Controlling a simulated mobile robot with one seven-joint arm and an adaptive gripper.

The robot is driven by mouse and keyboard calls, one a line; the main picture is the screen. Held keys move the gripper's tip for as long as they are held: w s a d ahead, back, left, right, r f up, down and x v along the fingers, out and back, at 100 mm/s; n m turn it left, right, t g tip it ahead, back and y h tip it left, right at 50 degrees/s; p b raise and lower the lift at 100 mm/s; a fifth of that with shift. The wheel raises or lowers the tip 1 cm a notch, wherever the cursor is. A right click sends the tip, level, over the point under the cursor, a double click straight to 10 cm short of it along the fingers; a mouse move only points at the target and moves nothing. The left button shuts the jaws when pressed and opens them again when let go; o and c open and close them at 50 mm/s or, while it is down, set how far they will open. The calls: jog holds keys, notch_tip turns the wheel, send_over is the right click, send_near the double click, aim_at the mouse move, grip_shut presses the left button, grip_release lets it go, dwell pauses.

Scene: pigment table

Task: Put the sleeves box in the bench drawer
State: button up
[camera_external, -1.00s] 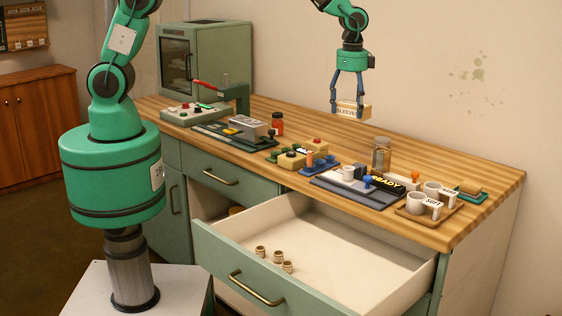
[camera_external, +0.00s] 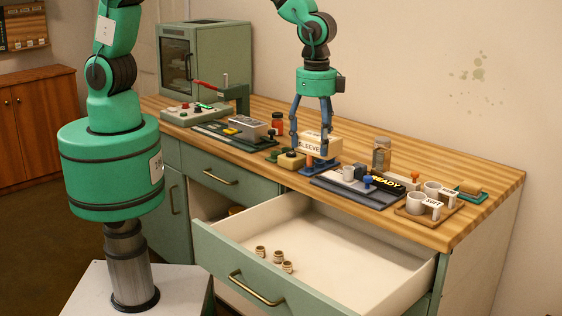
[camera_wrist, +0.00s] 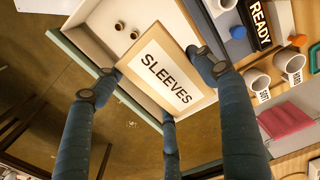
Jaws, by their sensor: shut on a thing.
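The sleeves box (camera_external: 323,144) is a tan box with a white label reading SLEEVES. My gripper (camera_external: 312,140) is shut on it and appears to hold it above the stamps on the bench top. In the wrist view the box (camera_wrist: 168,75) sits between the fingertips of my gripper (camera_wrist: 158,82), label facing the camera. The bench drawer (camera_external: 330,253) is pulled open below the front edge of the bench, to the lower right of the box. Several small tan rings (camera_external: 275,258) lie inside it near its front left; the rest of its floor is bare.
Stamps on a blue tray (camera_external: 319,167), a black READY block (camera_external: 386,185), a glass jar (camera_external: 381,154) and a tray with white mugs (camera_external: 428,204) crowd the bench's front right. A press (camera_external: 238,95) and a green oven (camera_external: 205,60) stand at the left.

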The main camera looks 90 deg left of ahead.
jog(key=s+d+p, duration=0.1)
jog(key=s+d, duration=0.9)
jog(key=f, duration=2.7)
jog(key=shift+w+a+f, duration=0.15)
jog(key=shift+w+f, duration=0.1)
jog(key=b, duration=0.1)
send_near(331, 286)
jog(key=d, duration=0.1)
jog(key=d+f, duration=0.1)
jog(key=d, duration=0.1)
jog(key=d+f, duration=0.1)
jog(key=d, duration=0.1)
jog(key=shift+s+f, duration=0.15)
jog(key=shift+s, duration=0.15)
jog(key=shift+f+b, duration=0.3)
jog(key=shift+f, duration=1.45)
jog(key=shift+f, duration=0.15)
